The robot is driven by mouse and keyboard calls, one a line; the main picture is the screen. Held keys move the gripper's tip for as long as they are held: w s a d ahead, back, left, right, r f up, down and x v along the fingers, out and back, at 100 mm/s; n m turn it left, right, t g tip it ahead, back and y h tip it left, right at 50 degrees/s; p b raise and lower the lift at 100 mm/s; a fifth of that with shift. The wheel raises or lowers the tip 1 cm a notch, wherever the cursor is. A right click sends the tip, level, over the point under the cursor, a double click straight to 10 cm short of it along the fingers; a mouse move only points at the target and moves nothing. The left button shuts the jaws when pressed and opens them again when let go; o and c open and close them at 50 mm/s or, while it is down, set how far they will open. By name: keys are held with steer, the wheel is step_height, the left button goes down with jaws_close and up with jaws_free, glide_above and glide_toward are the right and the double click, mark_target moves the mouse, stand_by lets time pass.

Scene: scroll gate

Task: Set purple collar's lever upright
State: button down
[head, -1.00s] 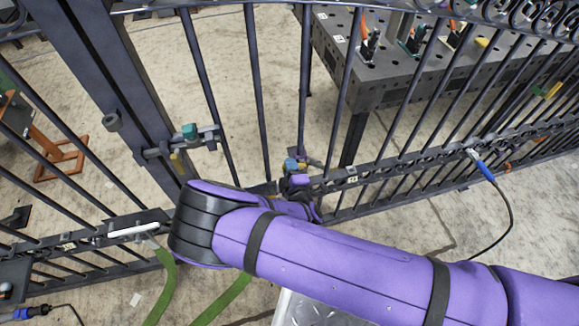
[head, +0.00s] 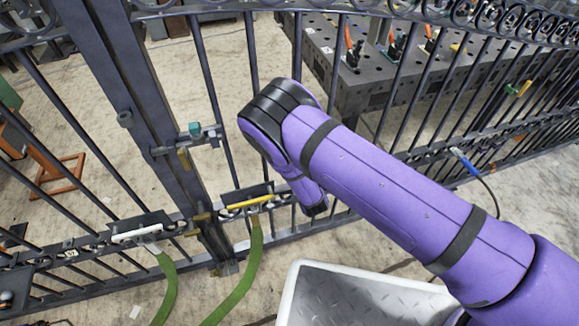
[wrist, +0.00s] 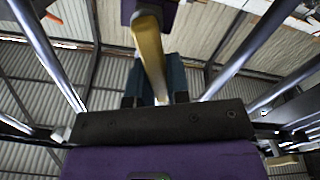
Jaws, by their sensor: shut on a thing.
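In the wrist view the purple collar (wrist: 152,12) is at the top edge, only partly in frame. Its gold lever (wrist: 150,50) runs from it toward me, between the two teal fingers of my gripper (wrist: 156,84). The gripper is shut on this lever. The lower part of the grip is hidden by a dark bar. The wrist view faces a roof, so my gripper points upward; the lever's exact tilt is unclear. In the head view my purple arm hides the collar, the lever and the fingers.
The barred gate fills the head view. A yellow handle (head: 250,201) and a white handle (head: 136,233) carry green straps. A white-rimmed tray (head: 292,290) is below my arm; a grey table (head: 375,85) stands behind the gate.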

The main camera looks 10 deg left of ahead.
steer(key=shift+w+d+m, duration=0.2)
steer(key=shift+d+m, duration=0.2)
steer(key=shift+m, duration=0.7)
steer(key=shift+w+d+m, duration=0.2)
steer(key=shift+d+m, duration=0.2)
steer(key=shift+m, duration=0.7)
steer(key=c, duration=1.1)
jaws_free()
steer(key=shift+r, duration=0.1)
steer(key=v, duration=1)
steer(key=shift+s+d, duration=0.3)
